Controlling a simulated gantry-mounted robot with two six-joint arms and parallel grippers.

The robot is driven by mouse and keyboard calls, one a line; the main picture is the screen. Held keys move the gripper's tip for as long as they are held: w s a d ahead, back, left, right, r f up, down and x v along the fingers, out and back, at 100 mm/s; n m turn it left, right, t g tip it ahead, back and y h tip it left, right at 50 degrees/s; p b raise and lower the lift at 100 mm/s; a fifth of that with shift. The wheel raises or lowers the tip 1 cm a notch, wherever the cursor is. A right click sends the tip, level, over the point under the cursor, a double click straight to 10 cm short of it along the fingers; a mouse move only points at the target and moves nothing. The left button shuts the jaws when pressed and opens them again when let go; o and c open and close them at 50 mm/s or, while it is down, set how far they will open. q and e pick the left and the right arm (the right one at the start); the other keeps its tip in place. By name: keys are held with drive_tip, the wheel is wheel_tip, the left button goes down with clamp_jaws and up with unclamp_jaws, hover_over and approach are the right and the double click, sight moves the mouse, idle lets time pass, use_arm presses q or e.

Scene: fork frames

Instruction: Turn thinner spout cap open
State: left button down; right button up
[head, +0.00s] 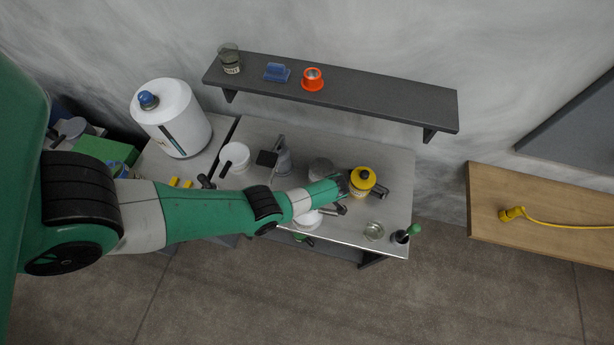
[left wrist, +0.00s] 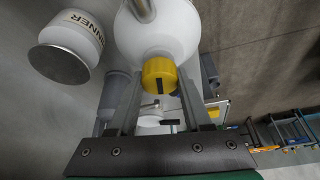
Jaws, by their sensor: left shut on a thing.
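A yellow cap (left wrist: 160,75) with a dark bar on it sits on the near side of a rounded white container (left wrist: 158,38) in the left wrist view. My left gripper (left wrist: 160,88) has its two fingers on either side of this cap and is shut on it. In the head view my left gripper (head: 338,187) is beside a yellow-topped container (head: 362,181) with a dark knob, on the workbench (head: 395,217). I cannot tell surely that this is the same container. A white container (left wrist: 75,38) whose label ends in "NNER" stands to the left. My right gripper is not in view.
A white pot (head: 235,156), grey tools, a glass jar (head: 374,231) and a dark cup with a green handle (head: 402,236) share the bench. A large white drum (head: 172,118) stands left. A shelf (head: 400,100) runs behind; a wooden table (head: 545,215) is right.

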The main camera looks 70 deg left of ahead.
use_arm(q)
drive_tip(key=shift+n+h+b, duration=0.3)
drive_tip(key=shift+n+h, duration=0.1)
drive_tip(key=shift+n, duration=0.7)
drive_tip(key=shift+c, duration=1.6)
unclamp_jaws()
drive_tip(key=shift+g, duration=0.3)
drive_tip(key=shift+r, duration=0.1)
drive_tip(key=p+v, duration=0.1)
drive_tip(key=v, duration=0.2)
drive_tip(key=shift+w+r+p, duration=0.2)
drive_tip(key=shift+r+p, duration=0.1)
drive_tip(key=v, duration=0.7)
drive_tip(key=shift+r+b, duration=0.35)
drive_tip(key=shift+b, duration=0.05)
